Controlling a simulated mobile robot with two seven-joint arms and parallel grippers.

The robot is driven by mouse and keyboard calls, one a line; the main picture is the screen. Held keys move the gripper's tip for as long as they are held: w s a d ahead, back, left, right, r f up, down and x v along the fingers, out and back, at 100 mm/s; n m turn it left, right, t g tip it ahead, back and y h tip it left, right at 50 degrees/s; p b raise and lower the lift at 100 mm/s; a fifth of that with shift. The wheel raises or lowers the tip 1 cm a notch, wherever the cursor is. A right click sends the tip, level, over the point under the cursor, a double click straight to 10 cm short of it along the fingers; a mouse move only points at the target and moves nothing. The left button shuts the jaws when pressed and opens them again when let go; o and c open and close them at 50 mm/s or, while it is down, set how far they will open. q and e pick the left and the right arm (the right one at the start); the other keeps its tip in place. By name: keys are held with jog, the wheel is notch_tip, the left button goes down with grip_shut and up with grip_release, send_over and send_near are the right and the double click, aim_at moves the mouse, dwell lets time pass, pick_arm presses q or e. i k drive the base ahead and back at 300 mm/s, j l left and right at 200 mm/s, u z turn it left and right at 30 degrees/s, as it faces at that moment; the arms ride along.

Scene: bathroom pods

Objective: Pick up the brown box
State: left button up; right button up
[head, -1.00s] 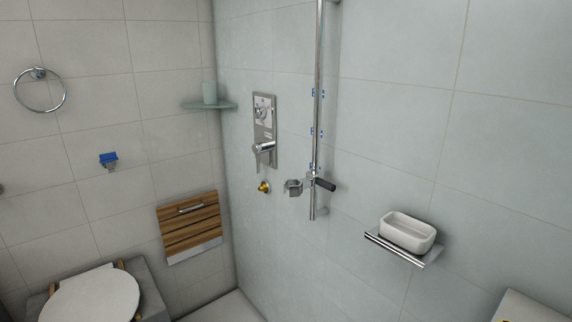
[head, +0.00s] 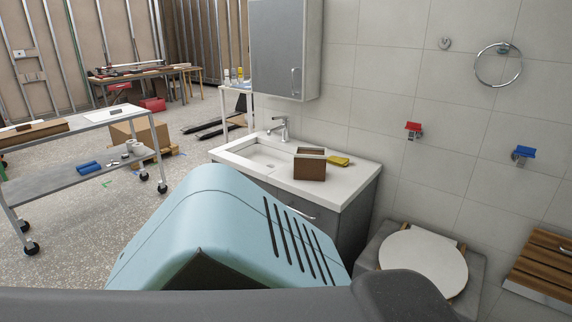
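A small brown box (head: 309,170) stands upright on the right part of the white sink counter (head: 350,174). Its top looks open, and its inside is mostly hidden from this angle. A yellow item (head: 338,161) lies just to the right of the box, close to it. Neither of my grippers is in view. A large teal and dark part, which seems to be mine, fills the lower middle and hides the front left of the vanity.
A faucet (head: 281,128) rises behind the basin, and a grey cabinet (head: 285,48) hangs above. A toilet (head: 423,262) stands right of the vanity. A wheeled cart (head: 75,170) and a larger cardboard box (head: 140,133) are at the left. Some speckled floor between cart and vanity is clear.

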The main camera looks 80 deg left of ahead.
aim_at(309, 162)
jog(key=u, duration=2.4)
